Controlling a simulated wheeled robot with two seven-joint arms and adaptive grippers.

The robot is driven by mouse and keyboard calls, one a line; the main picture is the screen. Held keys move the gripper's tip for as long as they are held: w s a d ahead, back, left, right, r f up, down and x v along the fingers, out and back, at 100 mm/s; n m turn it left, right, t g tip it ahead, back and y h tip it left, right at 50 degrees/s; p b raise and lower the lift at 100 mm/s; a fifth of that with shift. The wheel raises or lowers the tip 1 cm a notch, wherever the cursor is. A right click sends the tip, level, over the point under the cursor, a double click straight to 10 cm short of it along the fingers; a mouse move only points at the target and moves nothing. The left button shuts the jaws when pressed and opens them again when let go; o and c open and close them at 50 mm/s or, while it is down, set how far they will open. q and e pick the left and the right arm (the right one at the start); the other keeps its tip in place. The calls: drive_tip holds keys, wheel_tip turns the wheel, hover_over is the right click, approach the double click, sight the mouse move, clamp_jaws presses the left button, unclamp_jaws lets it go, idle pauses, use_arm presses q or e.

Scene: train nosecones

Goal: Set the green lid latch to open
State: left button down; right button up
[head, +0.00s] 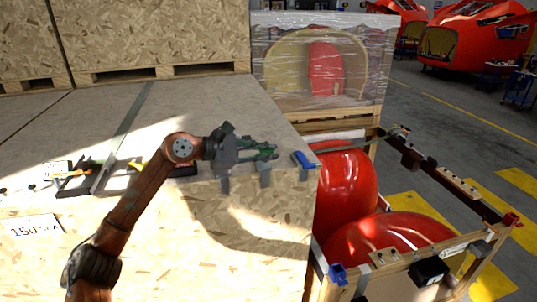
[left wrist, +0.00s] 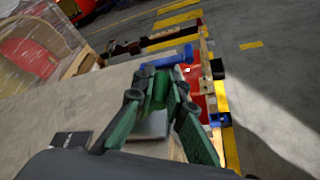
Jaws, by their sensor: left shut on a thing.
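The green lid latch (left wrist: 160,88) shows in the left wrist view between my fingertips, at the edge of the wooden crate's lid. My left gripper (head: 268,152) is over the front right part of the lid in the head view, its fingers pointing right. In the left wrist view my left gripper (left wrist: 158,92) is shut on the green latch, with a finger on each side of it. In the head view the fingers hide most of the latch, and I cannot tell its exact angle. My right gripper is not in view.
A blue corner piece (head: 304,160) sits at the lid's right corner, beyond my fingertips. Grey metal clips (head: 265,174) hang over the crate's front edge. Red nosecones (head: 346,182) lie in an open wooden frame on the right. A wrapped crate (head: 322,60) stands behind.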

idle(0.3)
use_arm(q)
drive_tip(key=c, duration=1.9)
unclamp_jaws()
drive_tip(key=shift+w+f, duration=0.1)
drive_tip(key=shift+c, duration=0.2)
drive_tip(key=v, duration=1.2)
drive_tip(key=shift+c, duration=0.7)
